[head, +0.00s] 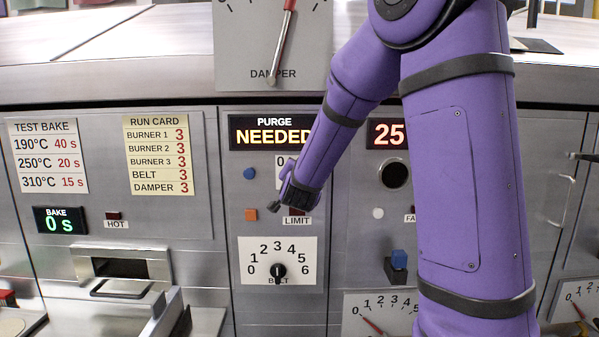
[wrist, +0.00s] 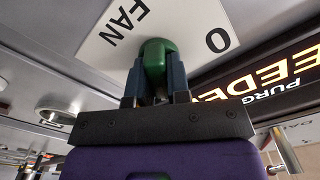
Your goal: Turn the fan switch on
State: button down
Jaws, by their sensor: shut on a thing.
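The green fan switch (wrist: 154,60) stands on a white plate (wrist: 190,28) marked FAN and 0 in the wrist view. My gripper (wrist: 154,82) is shut on this switch, with a finger on each side of it. Which setting the switch is at, I cannot tell. In the head view the fan plate (head: 281,172) shows only its left part with the 0. My purple arm covers the rest of the plate, the switch and the fingertips.
The PURGE display (head: 268,132) above reads NEEDED. The belt dial (head: 278,272) is below, and an orange button (head: 251,215) and a blue button (head: 249,173) lie to the left. The damper dial (head: 272,45) is higher up. A blue-topped switch (head: 398,260) is to the right.

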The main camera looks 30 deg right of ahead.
jog(key=shift+m, duration=0.8)
jog(key=c, duration=1.1)
grip_release()
jog(key=v, duration=1.1)
jog(key=shift+w+d, duration=0.1)
